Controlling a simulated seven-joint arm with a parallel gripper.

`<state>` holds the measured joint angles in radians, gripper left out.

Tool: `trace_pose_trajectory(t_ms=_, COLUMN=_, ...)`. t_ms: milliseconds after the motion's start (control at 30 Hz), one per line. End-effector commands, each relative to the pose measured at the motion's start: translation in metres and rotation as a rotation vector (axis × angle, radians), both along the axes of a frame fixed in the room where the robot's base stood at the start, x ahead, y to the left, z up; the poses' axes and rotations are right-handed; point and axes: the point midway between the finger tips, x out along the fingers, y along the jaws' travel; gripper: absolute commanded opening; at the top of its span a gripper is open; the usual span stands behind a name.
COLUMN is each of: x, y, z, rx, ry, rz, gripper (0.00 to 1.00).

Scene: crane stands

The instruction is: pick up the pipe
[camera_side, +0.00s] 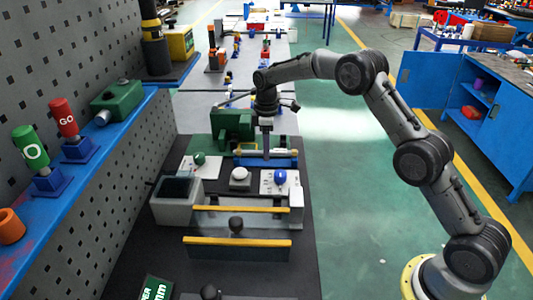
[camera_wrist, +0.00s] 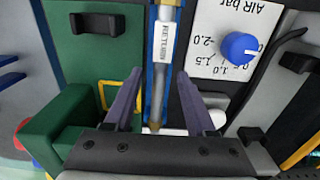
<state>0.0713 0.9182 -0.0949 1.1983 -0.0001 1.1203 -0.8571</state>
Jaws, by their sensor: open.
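The pipe (camera_wrist: 157,98) is a grey tube with brass-coloured ends and a white label, lying along a blue holder (camera_wrist: 151,62) in the wrist view. In the side view the pipe (camera_side: 284,152) lies crosswise on the blue holder (camera_side: 270,163). My gripper (camera_wrist: 160,82) is open, with one finger on each side of the pipe in the wrist view; I see no contact. In the side view my gripper (camera_side: 266,150) points down over the pipe's middle. Its fingertips are too small there to judge the height.
A green block-like machine (camera_side: 231,124) stands close behind and left of the holder. A white panel with a blue knob (camera_side: 280,177) is just in front. Yellow-topped bars (camera_side: 240,209) and a grey box (camera_side: 176,201) stand nearer. Open floor lies to the right.

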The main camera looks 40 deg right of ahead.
Motion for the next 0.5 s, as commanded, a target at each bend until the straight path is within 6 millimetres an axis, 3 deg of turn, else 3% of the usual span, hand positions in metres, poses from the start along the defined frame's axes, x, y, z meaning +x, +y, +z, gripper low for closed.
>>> trace_pose_trajectory(t_ms=267, x=0.0, y=0.0001, z=-0.0024, rx=0.0, ry=0.0, rz=0.0, gripper=0.54)
trace_pose_trajectory(t_ms=500, x=0.0001, y=0.0002, z=-0.0022, rx=0.0, ry=0.0, rz=0.0, gripper=0.11)
